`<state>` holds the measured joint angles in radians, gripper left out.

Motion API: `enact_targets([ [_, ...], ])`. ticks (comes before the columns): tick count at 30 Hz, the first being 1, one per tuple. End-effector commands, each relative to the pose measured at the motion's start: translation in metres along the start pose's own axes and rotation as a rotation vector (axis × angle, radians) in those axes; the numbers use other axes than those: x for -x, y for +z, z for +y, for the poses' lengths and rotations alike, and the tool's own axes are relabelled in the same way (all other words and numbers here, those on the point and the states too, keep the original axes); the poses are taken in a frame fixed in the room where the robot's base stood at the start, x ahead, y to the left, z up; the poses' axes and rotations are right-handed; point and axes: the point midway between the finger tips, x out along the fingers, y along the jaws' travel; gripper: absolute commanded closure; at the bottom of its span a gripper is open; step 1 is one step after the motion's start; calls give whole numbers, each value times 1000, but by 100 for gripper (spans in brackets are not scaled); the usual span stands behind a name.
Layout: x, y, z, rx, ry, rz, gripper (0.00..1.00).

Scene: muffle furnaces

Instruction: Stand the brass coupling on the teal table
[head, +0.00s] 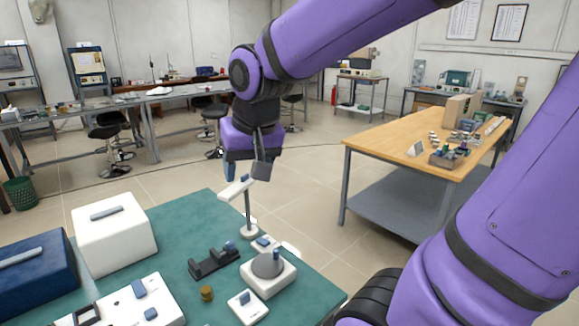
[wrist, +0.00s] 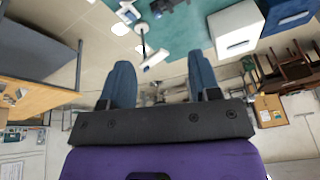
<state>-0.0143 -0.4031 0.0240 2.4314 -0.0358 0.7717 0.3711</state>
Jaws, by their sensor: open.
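The brass coupling (head: 207,293) is a small brass-coloured cylinder on the teal table (head: 190,224), near the front in the head view. It looks upright, but it is too small to be sure. It rests between the dark block holder and the white panel. My gripper (head: 246,173) is open and empty, high above the table's far edge, up and to the right of the coupling. The wrist view shows its two blue fingers (wrist: 160,72) spread apart with nothing held. I cannot make out the coupling in the wrist view.
A white-armed stand (head: 249,212) rises just below my gripper. A grey round-topped device (head: 268,284), dark block holder (head: 213,261), white box (head: 113,232) and blue box (head: 38,278) crowd the teal table. A wooden bench (head: 400,145) stands at right; floor lies between.

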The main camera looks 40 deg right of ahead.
Motion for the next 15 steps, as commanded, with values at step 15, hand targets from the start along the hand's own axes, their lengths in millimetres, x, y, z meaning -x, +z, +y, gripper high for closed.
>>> enact_targets([
  [15, 65, 79, 33, 296, -41, 112, 43],
])
